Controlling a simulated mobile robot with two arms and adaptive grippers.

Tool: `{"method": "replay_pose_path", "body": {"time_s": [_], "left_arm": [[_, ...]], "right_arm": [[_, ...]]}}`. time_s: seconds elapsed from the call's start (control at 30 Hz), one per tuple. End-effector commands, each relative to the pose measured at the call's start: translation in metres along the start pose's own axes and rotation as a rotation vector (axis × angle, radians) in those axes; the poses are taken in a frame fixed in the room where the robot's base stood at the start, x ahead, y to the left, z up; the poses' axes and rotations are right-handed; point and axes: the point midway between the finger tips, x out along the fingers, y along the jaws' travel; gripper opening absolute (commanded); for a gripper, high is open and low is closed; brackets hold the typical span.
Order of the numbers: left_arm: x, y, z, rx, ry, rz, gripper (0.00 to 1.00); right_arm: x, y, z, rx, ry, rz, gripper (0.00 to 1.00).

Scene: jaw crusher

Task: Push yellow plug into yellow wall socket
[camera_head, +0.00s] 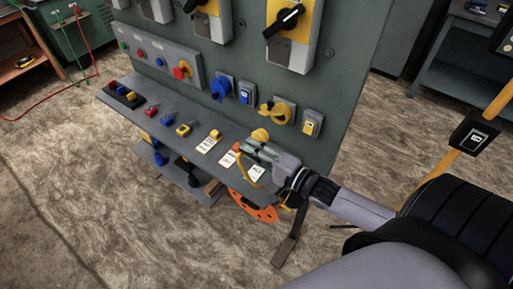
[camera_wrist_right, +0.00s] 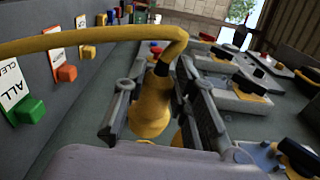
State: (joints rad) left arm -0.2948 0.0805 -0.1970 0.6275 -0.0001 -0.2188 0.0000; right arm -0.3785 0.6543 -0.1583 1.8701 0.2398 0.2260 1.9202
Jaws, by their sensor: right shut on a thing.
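My right gripper (camera_head: 258,146) is shut on the yellow plug (camera_head: 260,135), which also shows between the two fingers in the wrist view (camera_wrist_right: 150,108). A yellow cable (camera_wrist_right: 90,35) bends away from the plug to the left in that view. The yellow wall socket (camera_head: 279,111) is on the grey-green panel, just above and right of the plug in the head view. The plug looks apart from the socket there; the exact gap is hard to tell. My left gripper is not in view.
A grey shelf (camera_head: 170,128) below the panel carries coloured blocks and tags. Rotary switches (camera_head: 290,20) are above. An orange disc (camera_head: 252,206) is below.

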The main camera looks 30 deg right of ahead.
Motion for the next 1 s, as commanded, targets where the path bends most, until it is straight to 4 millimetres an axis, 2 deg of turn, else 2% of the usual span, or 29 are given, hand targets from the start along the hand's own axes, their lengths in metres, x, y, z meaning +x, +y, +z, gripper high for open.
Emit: {"method": "replay_pose_path", "body": {"time_s": [0.03,0.13,0.5,0.63,1.0], "left_arm": [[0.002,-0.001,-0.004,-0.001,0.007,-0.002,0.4],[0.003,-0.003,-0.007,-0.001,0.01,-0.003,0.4],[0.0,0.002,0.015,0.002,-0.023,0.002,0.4],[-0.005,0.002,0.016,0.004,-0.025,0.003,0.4],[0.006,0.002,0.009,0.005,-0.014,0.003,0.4]], "right_arm": [[0.002,0.001,-0.009,-0.037,-0.008,0.0,0.0],[0.003,0.001,-0.017,-0.068,-0.015,-0.001,0.0],[0.003,-0.001,-0.018,-0.071,-0.016,-0.001,0.0],[0.003,-0.001,-0.019,-0.078,-0.015,-0.002,0.0],[0.003,-0.001,-0.054,-0.079,-0.016,-0.003,0.0]]}}
